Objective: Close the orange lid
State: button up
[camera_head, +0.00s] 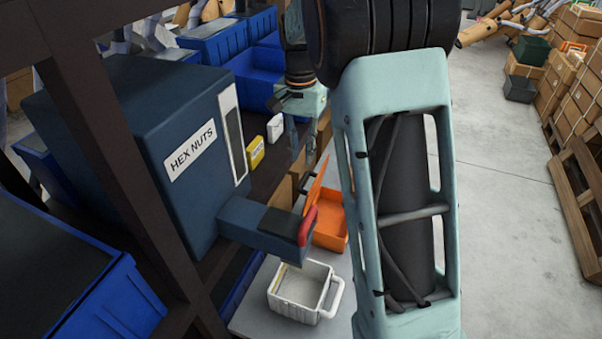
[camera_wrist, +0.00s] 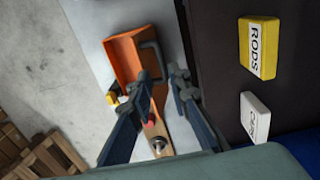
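An orange box (camera_head: 330,230) stands on a grey surface beside the dispenser, with its orange lid (camera_head: 317,188) raised and tilted up. The box (camera_wrist: 125,58) is also in the upper middle of the wrist view, open side showing. A dark handle-like bar is at its edge. My gripper (camera_head: 292,142) is above and behind the lid in the head view, fingers pointing down. In the wrist view my gripper (camera_wrist: 161,80) has its two fingers apart, with an orange part visible between them. I cannot tell whether a finger touches it.
A blue "HEX NUTS" dispenser (camera_head: 180,150) with a red-tipped spout (camera_head: 307,226) stands left of the box. A white bin (camera_head: 298,297) sits in front. Yellow (camera_head: 256,153) and white (camera_head: 275,127) small boxes are on the dark shelf. Open floor (camera_head: 500,220) lies right.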

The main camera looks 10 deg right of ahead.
aim_at(302, 180)
notch_tip(302, 180, down, 8)
jog(key=shift+r, duration=0.2)
jog(key=shift+c, duration=0.4)
grip_shut()
